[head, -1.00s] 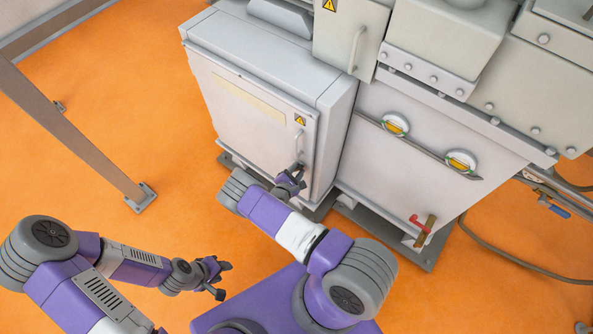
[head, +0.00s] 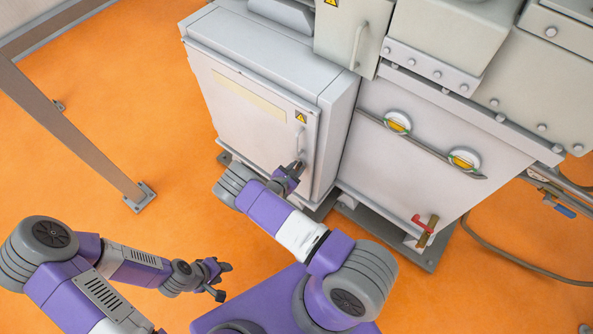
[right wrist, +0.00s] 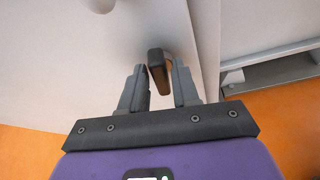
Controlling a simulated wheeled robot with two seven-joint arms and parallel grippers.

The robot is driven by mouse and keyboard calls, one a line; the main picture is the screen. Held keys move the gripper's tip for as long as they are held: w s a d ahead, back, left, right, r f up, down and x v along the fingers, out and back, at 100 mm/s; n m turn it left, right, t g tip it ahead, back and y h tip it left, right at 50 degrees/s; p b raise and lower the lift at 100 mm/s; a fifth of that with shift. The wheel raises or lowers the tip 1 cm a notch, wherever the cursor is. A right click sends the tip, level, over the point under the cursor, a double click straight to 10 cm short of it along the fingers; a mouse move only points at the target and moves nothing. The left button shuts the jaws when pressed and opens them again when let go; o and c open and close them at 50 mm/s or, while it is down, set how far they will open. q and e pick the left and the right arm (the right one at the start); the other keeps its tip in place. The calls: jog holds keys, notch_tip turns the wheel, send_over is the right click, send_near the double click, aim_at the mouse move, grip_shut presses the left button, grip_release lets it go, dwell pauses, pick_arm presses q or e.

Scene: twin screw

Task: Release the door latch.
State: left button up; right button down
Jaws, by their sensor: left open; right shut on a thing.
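The door latch is a small dark handle (right wrist: 156,58) on the pale grey cabinet door (head: 245,115); in the head view it shows only partly, below the door's grab handle (head: 301,142). My right gripper (head: 289,178) is at the door's lower right side. In the right wrist view its two grey fingers (right wrist: 160,82) stand on either side of the latch handle, shut on it. The handle's lower end lies between the fingers. My left gripper (head: 219,279) is open and empty, low over the orange floor, away from the cabinet.
A grey post (head: 75,130) stands at left. Orange floor (head: 160,235) is free in front of the cabinet.

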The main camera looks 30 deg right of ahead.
jog(key=shift+w+n+g+b, duration=0.15)
jog(key=shift+n+g+b, duration=0.25)
jog(key=shift+n+b, duration=0.3)
jog(key=shift+d+r, duration=0.1)
jog(key=c, duration=1.1)
grip_release()
jog(key=p+v, duration=0.2)
jog(key=v, duration=0.5)
jog(key=shift+a, duration=0.35)
